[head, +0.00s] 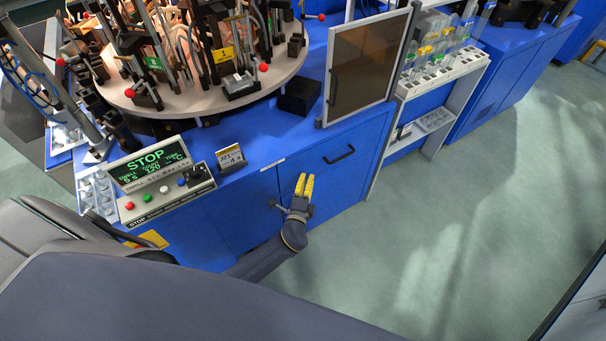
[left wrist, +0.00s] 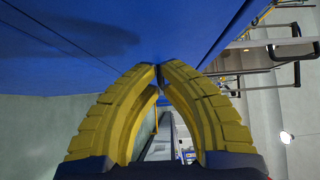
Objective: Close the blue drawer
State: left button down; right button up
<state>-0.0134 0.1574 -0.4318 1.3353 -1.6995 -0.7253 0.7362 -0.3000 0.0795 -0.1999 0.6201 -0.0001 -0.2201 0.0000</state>
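The blue drawer (head: 328,172) is in the front of the blue cabinet in the head view, with a black bar handle (head: 340,154). Its front looks about flush with the cabinet; I cannot tell whether a small gap remains. My left gripper (head: 304,178), with yellow ribbed fingers, is in front of the cabinet, left of and below the handle. My right gripper is not in view.
A control panel (head: 165,190) with a green STOP display stands at the cabinet's left. A round table with burners (head: 200,90) and a dark framed screen (head: 365,65) sit above. A white shelf rack (head: 440,75) stands to the right. The floor (head: 450,220) right of the gripper is clear.

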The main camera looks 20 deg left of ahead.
pick_arm(q)
jog(key=s+d, duration=0.2)
jog(key=s, duration=0.8)
jog(key=shift+s+d, duration=0.15)
jog(key=shift+d, duration=0.05)
